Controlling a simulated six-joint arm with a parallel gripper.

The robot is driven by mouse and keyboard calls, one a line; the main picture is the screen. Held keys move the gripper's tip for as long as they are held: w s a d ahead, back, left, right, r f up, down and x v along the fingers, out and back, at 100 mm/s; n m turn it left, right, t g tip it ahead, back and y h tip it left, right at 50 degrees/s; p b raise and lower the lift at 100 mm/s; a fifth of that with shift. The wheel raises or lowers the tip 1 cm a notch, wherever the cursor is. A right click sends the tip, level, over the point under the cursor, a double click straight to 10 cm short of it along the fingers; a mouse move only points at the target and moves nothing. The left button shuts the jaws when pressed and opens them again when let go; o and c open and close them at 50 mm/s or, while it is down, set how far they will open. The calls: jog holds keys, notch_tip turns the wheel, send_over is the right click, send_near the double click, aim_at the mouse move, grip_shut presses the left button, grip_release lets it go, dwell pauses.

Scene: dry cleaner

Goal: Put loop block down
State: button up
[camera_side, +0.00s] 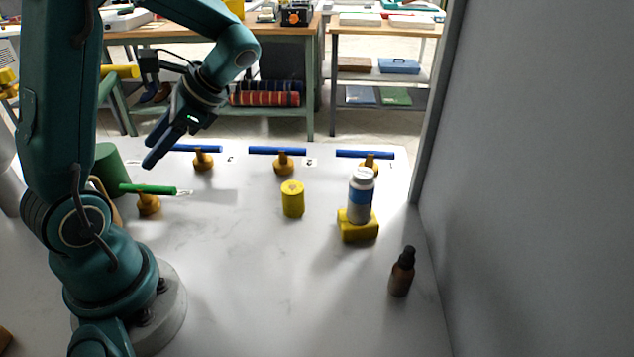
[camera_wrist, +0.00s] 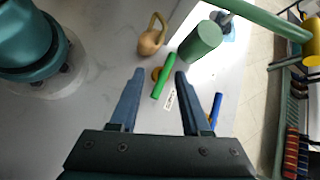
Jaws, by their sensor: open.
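The loop block is a tan wooden piece with a loop handle. It stands on the white table in the wrist view (camera_wrist: 151,42), up beyond my fingertips and left of the green cylinder. In the side view the loop block (camera_side: 116,214) is mostly hidden behind my arm. My gripper (camera_wrist: 160,74) is open, with nothing between its fingers. In the side view my gripper (camera_side: 150,161) hangs above the table, apart from the loop block.
A green cylinder (camera_side: 112,158) and green bar (camera_side: 147,189) on a stand are near the loop block. Blue bars (camera_side: 277,151) on stands line the back. A yellow cylinder (camera_side: 292,200), white bottle (camera_side: 360,198) on a yellow block (camera_side: 357,231) and brown bottle (camera_side: 402,275) stand right.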

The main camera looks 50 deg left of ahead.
jog(key=a+f+g, duration=0.1)
jog(key=s+a+f+g, duration=0.2)
jog(key=a+g, duration=0.1)
jog(key=shift+f, duration=0.25)
jog(key=shift+g+h, duration=0.5)
jog(key=shift+g, duration=0.1)
jog(key=shift+w+f+x, duration=0.1)
jog(key=shift+f+x, duration=0.15)
jog(key=shift+x, duration=1.1)
jog(key=shift+w+f+x, duration=0.1)
jog(key=shift+f+x, duration=0.15)
jog(key=shift+x, duration=1.1)
jog(key=shift+w+f+x, duration=0.1)
jog(key=shift+f+x, duration=0.15)
jog(key=shift+x, duration=1.15)
jog(key=shift+d, duration=0.15)
grip_shut()
